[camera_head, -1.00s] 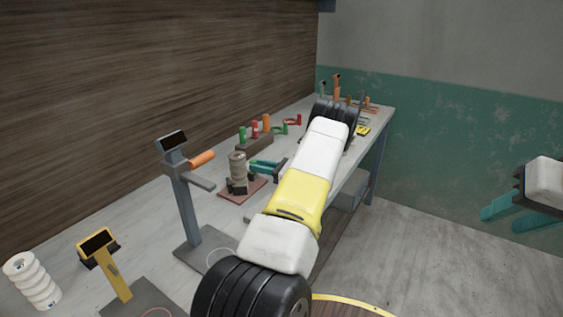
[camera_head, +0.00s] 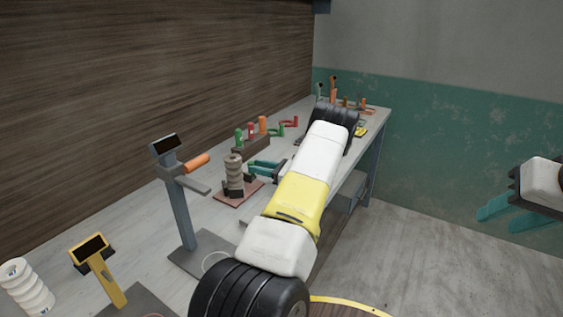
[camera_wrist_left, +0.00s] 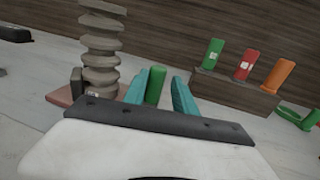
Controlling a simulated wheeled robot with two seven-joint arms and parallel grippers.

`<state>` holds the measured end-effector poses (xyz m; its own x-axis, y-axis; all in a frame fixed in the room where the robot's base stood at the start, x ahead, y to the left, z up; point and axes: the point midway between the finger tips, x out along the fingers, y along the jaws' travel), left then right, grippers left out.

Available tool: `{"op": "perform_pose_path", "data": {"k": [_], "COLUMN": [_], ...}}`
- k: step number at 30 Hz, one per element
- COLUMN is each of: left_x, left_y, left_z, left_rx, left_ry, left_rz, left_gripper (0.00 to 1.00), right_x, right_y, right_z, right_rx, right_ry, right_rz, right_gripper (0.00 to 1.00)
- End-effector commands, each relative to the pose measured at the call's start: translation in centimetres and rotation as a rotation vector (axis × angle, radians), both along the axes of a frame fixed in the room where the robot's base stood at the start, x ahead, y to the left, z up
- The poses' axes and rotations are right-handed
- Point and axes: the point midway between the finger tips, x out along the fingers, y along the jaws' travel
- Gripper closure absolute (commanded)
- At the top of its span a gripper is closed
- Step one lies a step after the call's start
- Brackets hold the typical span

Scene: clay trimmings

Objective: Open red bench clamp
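A small red clamp-like piece (camera_head: 290,122) lies at the back of the bench, beyond my left gripper. An upright red handle (camera_head: 251,130) with a white mark stands in a wooden block; it also shows in the left wrist view (camera_wrist_left: 246,65). I cannot tell which of these is the red bench clamp. My left gripper (camera_head: 262,168) is beside a stacked clay piece, with teal fingers apart. In the left wrist view, a green handle (camera_wrist_left: 155,85) stands between the fingertips (camera_wrist_left: 160,92); contact is unclear. My right gripper (camera_head: 508,212) is open and empty at the right.
The clay piece (camera_head: 234,174) stands on a reddish board (camera_head: 240,193) with dark holders. The wooden block (camera_wrist_left: 220,92) also carries green and orange handles. A grey stand with an orange grip (camera_head: 180,205), a yellow stand (camera_head: 107,280) and white rings (camera_head: 27,288) are nearer.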

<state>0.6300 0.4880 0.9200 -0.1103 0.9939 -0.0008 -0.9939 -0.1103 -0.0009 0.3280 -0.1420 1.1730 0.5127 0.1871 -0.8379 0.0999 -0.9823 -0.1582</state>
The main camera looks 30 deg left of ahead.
Motion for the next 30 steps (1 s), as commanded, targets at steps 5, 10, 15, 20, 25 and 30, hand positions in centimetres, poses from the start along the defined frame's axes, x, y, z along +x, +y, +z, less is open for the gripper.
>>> {"op": "perform_pose_path", "data": {"k": [5,10,15,20,25,30], "left_x": [0.4,0.8,0.9,0.9,0.9,0.9], "left_y": [-2.8,-5.6,-7.2,-7.5,-7.5,-7.4], "left_z": [0.0,0.0,0.0,0.0,0.0,0.0], "left_rx": [-0.001,0.0,0.001,0.001,0.001,0.0], "left_ry": [0.0,-0.001,0.0,0.0,0.0,0.0], "left_rz": [-0.005,-0.006,-0.004,-0.002,-0.002,-0.002], "left_gripper": [0.68,0.68,0.68,0.68,0.68,0.68], "right_x": [0.0,0.0,0.0,0.0,0.0,0.0], "right_y": [0.0,0.0,0.0,0.0,0.0,0.0], "right_z": [0.0,0.0,0.0,0.0,0.0,0.0], "right_rx": [0.0,0.0,0.0,0.0,0.0,0.0], "right_ry": [0.0,0.0,0.0,0.0,0.0,0.0], "right_rz": [0.0,0.0,0.0,0.0,0.0,0.0], "right_gripper": [0.64,0.64,0.64,0.64,0.64,0.64]}}
